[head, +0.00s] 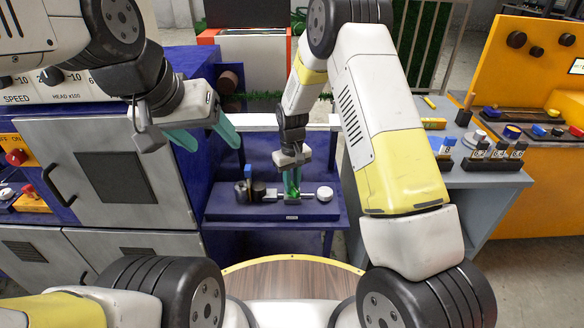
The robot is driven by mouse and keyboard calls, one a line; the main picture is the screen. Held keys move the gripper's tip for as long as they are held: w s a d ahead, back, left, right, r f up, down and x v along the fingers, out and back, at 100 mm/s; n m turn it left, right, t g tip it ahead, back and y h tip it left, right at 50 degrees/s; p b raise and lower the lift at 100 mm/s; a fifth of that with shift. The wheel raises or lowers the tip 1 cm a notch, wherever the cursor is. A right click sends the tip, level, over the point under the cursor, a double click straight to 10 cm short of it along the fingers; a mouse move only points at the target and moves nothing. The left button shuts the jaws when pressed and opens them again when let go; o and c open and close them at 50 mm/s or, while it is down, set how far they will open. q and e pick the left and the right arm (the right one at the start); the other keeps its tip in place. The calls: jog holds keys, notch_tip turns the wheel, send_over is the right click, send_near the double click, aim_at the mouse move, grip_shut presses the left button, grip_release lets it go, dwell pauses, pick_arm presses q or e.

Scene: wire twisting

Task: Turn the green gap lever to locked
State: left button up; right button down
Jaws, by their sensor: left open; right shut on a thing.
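The green gap lever (292,188) is on a small device on the blue bench, near the middle of the head view, and is mostly hidden by my gripper. My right gripper (291,181) points down from above and is shut on the green lever. Whether the lever is at its locked mark cannot be read at this size. My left gripper (205,138) is up at the left in front of the blue machine, with its teal fingers spread open and empty.
The blue bench (230,212) also bears dark cylinders (258,190) and a white round knob (324,194). A grey cabinet door (105,175) stands at the left. A grey side table (455,175) with small parts is at the right, by an orange bench (540,190).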

aim_at(292, 186)
jog(key=m, duration=0.5)
jog(key=shift+m, duration=0.3)
dwell(0.5)
jog(key=c, duration=1.3)
grip_release()
jog(key=shift+r, duration=3.95)
